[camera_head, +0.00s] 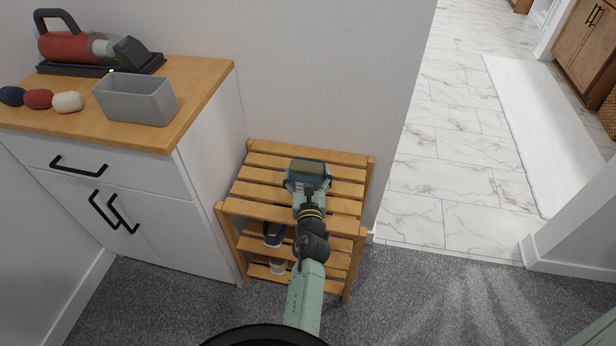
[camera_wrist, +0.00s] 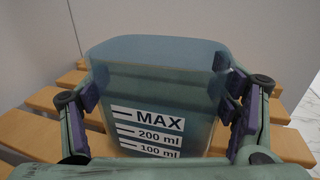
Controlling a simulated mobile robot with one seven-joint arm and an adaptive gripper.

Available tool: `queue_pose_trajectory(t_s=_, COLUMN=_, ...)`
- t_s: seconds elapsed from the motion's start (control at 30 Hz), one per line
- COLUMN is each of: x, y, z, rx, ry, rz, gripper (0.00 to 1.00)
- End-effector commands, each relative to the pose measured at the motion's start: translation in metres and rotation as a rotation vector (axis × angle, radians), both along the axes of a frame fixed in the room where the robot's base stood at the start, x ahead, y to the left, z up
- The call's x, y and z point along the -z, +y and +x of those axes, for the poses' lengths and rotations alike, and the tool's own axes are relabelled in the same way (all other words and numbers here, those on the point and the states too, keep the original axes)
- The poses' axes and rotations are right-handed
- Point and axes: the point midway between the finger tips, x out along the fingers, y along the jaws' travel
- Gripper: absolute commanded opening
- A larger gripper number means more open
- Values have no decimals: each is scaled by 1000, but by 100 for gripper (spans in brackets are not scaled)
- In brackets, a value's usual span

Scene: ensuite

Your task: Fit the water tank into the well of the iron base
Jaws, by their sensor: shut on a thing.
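The water tank (camera_wrist: 165,78) is a translucent blue-grey box with MAX, 200 ml and 100 ml marks. My gripper (camera_head: 307,186) is shut on it, with purple finger pads against both sides in the wrist view. In the head view the tank (camera_head: 308,169) is over the slatted wooden rack; I cannot tell whether it touches the slats. The iron base (camera_head: 75,69) is a black stand on the white cabinet at the upper left, bearing a red and grey iron (camera_head: 68,46) with a dark handle. The well cannot be made out clearly.
The wooden rack (camera_head: 265,162) stands right of the cabinet, with shoes below. A wall rises behind both.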

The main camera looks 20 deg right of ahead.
Motion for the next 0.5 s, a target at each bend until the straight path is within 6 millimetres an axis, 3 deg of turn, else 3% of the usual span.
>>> queue_pose_trajectory(t_s=0.03, x=8, y=1, z=-2, rx=2, ry=-2, rz=-1, gripper=39)
queue_pose_trajectory(t_s=0.47, x=10, y=4, z=-2, rx=0, ry=-1, rz=0, gripper=39)
queue_pose_trajectory(t_s=0.5, x=9, y=4, z=-2, rx=0, ry=-1, rz=0, gripper=82)
